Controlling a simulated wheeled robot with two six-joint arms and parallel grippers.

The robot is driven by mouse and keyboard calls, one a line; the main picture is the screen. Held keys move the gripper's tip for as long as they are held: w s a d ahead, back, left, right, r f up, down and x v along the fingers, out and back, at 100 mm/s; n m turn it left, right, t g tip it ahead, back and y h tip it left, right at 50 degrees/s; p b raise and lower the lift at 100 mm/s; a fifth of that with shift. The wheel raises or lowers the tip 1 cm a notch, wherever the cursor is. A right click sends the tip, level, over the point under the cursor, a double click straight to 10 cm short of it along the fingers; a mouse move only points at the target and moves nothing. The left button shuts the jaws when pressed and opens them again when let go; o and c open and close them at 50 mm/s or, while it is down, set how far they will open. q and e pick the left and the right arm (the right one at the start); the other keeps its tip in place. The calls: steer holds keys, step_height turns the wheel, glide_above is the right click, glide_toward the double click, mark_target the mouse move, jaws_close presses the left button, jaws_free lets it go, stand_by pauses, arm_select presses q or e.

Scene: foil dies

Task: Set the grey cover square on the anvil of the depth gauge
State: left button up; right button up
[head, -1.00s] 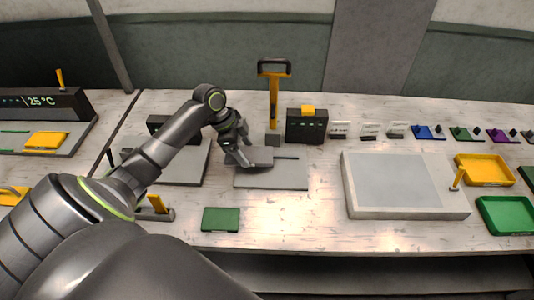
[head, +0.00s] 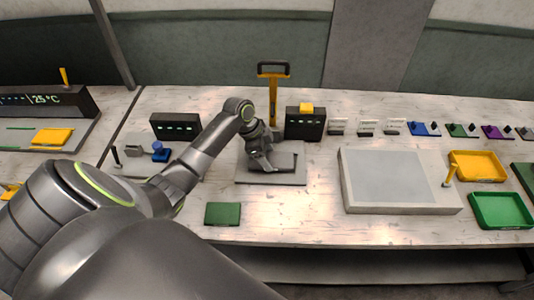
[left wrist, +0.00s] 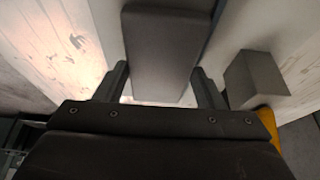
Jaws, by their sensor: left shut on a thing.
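My left gripper (head: 262,166) is shut on a dark grey slab, which I take to be the grey cover (head: 283,161). In the head view the cover is over the flat grey plate (head: 262,180); I cannot tell if it touches. In the left wrist view the cover (left wrist: 165,45) lies lengthwise between the two fingers (left wrist: 160,88). The yellow post with a black handle (head: 273,98), which looks like the depth gauge, stands behind. A grey block (left wrist: 255,80) shows right of the fingers in the left wrist view. My right gripper is not in view.
A dark display box with a yellow top (head: 305,123) stands right of the post. A large pale tray (head: 350,197) is further right. A green pad (head: 222,214) lies in front. Another display box (head: 174,127) stands to the left. Bench between plate and pale tray is clear.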

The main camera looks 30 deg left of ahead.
arm_select(q)
steer(key=shift+f, duration=0.1)
steer(key=shift+f, duration=0.5)
steer(key=shift+s, duration=0.1)
steer(key=o, duration=1.1)
steer(key=shift+s+r, duration=0.1)
